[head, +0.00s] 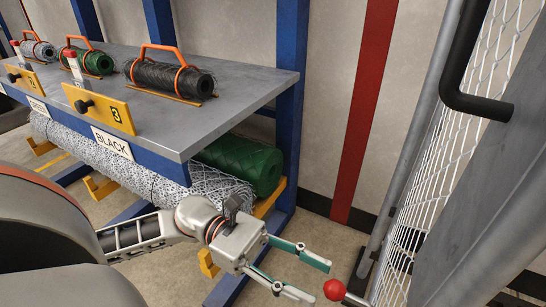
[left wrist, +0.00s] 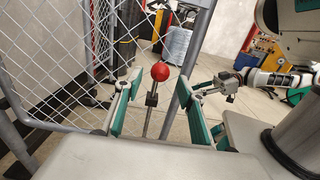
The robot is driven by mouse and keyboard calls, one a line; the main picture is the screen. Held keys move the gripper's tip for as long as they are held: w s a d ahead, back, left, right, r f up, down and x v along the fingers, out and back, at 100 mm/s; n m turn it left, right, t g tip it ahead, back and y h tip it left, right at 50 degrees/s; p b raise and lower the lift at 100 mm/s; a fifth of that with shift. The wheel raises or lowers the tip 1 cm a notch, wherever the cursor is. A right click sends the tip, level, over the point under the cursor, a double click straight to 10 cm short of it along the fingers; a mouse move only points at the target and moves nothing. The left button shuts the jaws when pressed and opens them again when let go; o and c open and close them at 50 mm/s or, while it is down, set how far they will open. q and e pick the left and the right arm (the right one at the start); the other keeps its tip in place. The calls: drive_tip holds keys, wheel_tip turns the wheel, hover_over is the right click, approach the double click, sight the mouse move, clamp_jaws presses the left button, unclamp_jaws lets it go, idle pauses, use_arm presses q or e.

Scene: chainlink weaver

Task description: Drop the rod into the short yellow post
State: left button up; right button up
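The rod (left wrist: 150,112) is grey with a red ball (left wrist: 160,72) on top. In the left wrist view it stands slightly tilted between the fingers of my left gripper (left wrist: 160,108), with gaps on both sides. In the head view the red ball (head: 334,289) is just beyond the fingertips of my left gripper (head: 319,281), which is open and empty. My right gripper (left wrist: 205,88) shows small in the left wrist view; its finger gap is unclear. I cannot make out a short yellow post in either view.
A chain-link panel (head: 408,195) with a grey frame and black handle (head: 478,100) stands at the right. A blue rack with a grey top (head: 215,95) carries wire rolls at left. A green roll (head: 245,163) lies beneath. Some floor (head: 320,232) is clear between rack and panel.

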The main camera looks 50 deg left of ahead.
use_arm(q)
drive_tip(key=v, duration=0.7)
drive_tip(key=shift+s, duration=0.1)
idle(0.4)
